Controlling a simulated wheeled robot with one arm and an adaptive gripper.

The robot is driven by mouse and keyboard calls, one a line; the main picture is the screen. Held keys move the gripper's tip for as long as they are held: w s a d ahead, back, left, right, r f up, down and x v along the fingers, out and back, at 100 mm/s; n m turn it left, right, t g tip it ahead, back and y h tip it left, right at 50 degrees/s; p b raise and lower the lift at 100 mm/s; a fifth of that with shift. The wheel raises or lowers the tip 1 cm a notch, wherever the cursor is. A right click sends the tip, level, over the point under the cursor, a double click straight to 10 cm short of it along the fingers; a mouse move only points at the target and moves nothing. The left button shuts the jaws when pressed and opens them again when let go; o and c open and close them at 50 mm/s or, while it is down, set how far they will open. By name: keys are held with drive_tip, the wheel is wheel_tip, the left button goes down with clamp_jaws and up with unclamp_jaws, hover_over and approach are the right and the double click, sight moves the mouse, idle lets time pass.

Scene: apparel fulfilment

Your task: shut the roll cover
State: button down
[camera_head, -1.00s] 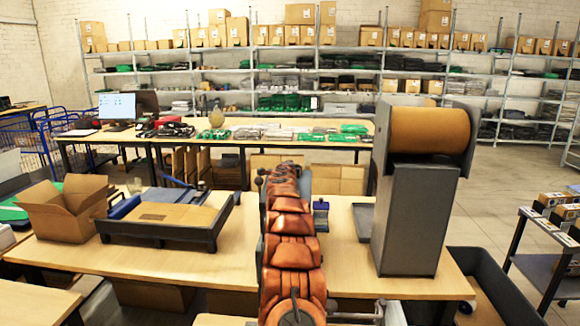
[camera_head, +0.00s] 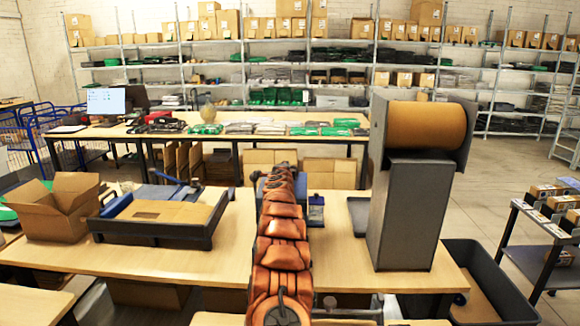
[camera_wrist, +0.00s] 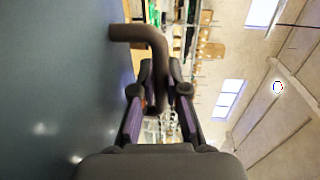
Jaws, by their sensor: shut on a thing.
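A brown paper roll (camera_head: 425,125) sits in the top of a tall grey dispenser (camera_head: 402,218) on the right of the table. In the wrist view, a dark bent handle (camera_wrist: 145,33) stands off a smooth grey-blue surface (camera_wrist: 60,95). My gripper (camera_wrist: 160,92) is shut on this handle, with a finger on each side. The surface looks like part of a cover, but I cannot tell where it lies in the head view. There my orange arm reaches away from me and hides the gripper and what it holds.
A shallow dark tray (camera_head: 160,235) with cardboard and an open carton (camera_head: 55,210) stand on the left of the table (camera_head: 120,258). A small blue item (camera_head: 316,210) is just right of my arm. A dark bin (camera_head: 490,285) stands at the lower right.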

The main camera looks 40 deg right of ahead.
drive_tip(key=shift+w+f, duration=0.1)
drive_tip(key=shift+f, duration=0.35)
drive_tip(key=shift+d+f, duration=0.1)
drive_tip(key=c, duration=1.4)
unclamp_jaws()
drive_tip(key=shift+c, duration=0.2)
drive_tip(key=shift+r, duration=0.2)
